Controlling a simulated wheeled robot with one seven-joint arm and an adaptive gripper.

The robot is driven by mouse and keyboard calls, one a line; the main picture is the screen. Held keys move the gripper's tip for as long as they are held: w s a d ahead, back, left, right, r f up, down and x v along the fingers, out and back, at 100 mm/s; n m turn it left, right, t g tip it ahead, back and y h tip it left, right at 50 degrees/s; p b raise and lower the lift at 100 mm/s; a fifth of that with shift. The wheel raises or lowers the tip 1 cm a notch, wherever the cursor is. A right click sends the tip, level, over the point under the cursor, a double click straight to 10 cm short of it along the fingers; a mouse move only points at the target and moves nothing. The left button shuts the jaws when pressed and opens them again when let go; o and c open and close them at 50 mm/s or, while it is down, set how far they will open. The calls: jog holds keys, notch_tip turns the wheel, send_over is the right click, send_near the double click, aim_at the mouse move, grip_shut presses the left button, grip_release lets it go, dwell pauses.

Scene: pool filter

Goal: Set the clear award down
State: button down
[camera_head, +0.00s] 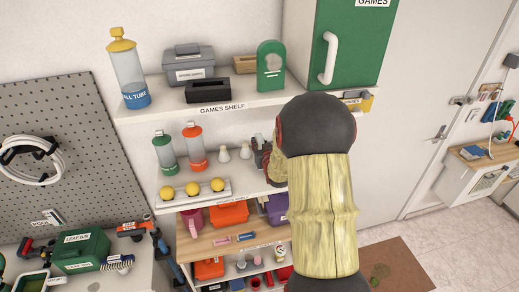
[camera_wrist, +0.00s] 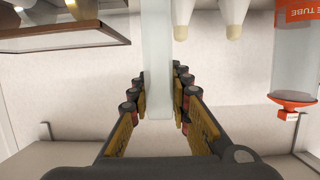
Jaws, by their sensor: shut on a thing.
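The clear award (camera_wrist: 157,50) is a pale, see-through upright slab in the middle of the wrist view. My gripper (camera_wrist: 157,90) is shut on it, with one finger along each side. Its far end runs out of the top of the picture. In the head view my gripper shows only in part, at the right of the middle shelf (camera_head: 240,181), and my forearm hides the award there. I cannot tell whether the award touches the shelf.
Two white pins (camera_head: 245,152), an orange-capped tube (camera_head: 195,147) and a green-capped tube (camera_head: 164,153) stand left of my gripper. Yellow balls (camera_head: 192,188) sit along the shelf front. The upper shelf (camera_head: 222,103) overhangs. A brown-edged object (camera_wrist: 65,35) is near the award in the wrist view.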

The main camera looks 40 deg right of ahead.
notch_tip(320, 180, down, 3)
jog(key=shift+r+p, duration=0.2)
jog(key=shift+p, duration=0.1)
jog(key=shift+f+b, duration=0.15)
jog(key=shift+b, duration=0.15)
jog(key=c, duration=1.7)
grip_release()
jog(key=shift+o, duration=0.2)
